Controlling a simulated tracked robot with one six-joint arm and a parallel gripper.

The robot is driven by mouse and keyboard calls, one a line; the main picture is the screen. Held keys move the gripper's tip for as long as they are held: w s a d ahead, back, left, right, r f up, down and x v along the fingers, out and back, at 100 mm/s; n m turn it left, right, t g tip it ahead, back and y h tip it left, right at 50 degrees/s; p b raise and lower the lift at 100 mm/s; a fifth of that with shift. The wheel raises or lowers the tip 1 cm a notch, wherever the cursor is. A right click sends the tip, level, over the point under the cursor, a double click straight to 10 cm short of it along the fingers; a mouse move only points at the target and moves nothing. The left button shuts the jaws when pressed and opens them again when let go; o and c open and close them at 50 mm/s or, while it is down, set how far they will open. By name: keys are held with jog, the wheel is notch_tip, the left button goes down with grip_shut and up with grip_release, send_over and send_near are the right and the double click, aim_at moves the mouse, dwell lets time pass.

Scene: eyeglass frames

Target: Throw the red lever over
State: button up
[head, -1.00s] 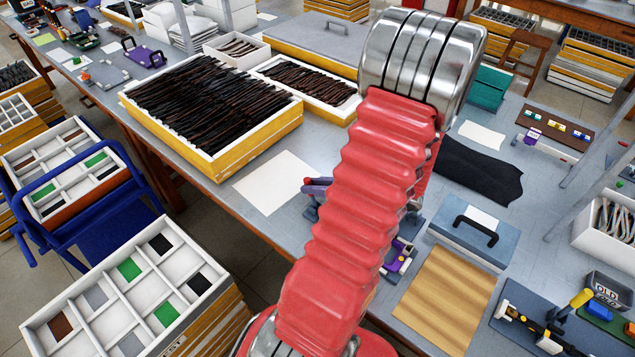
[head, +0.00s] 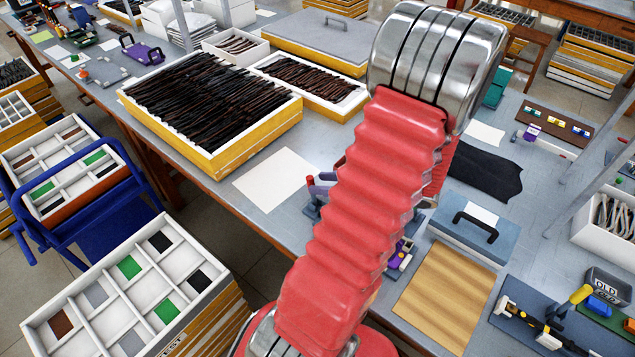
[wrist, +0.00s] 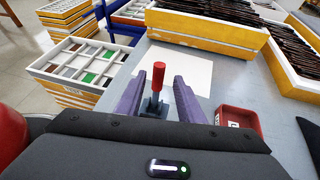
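The red lever (wrist: 159,76) stands upright on a small dark grey base (wrist: 153,107) on the grey bench. In the wrist view it shows between the two purple fingers of my gripper (wrist: 160,88), which are spread apart with a gap on each side of the lever. My gripper is open and holds nothing. In the head view the red lever (head: 310,183) shows just left of my red arm, beside a purple finger. The arm hides most of the gripper there.
A white sheet (head: 275,180) lies just beyond the lever. A yellow-sided tray of dark frames (head: 235,152) stands farther back. A red bin (wrist: 238,119) is to the right of the gripper in the wrist view. A sorting tray (head: 100,290) stands off the bench at left.

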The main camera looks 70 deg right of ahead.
jog(key=v, duration=1)
jog(key=shift+s, duration=0.35)
jog(key=shift+w, duration=0.1)
jog(key=w+a+r+n+g+y, duration=0.3)
jog(key=w+a+r+n+g, duration=0.2)
jog(key=w+a+n, duration=0.5)
jog(key=w+a+r+n+g+y, duration=0.3)
jog(key=w+a+r+n+g, duration=0.35)
jog(key=w, duration=0.55)
jog(key=w+a+r+n+t+h, duration=0.2)
jog(key=a+n, duration=0.8)
jog(key=a, duration=0.1)
jog(key=w+a+r+n+t+h, duration=0.2)
jog(key=a+n, duration=0.9)
jog(key=a, duration=0.1)
jog(key=shift+a+h, duration=0.3)
jog(key=shift+d+n, duration=0.2)
jog(key=shift+n, duration=0.05)
jog(key=shift+c, duration=0.5)
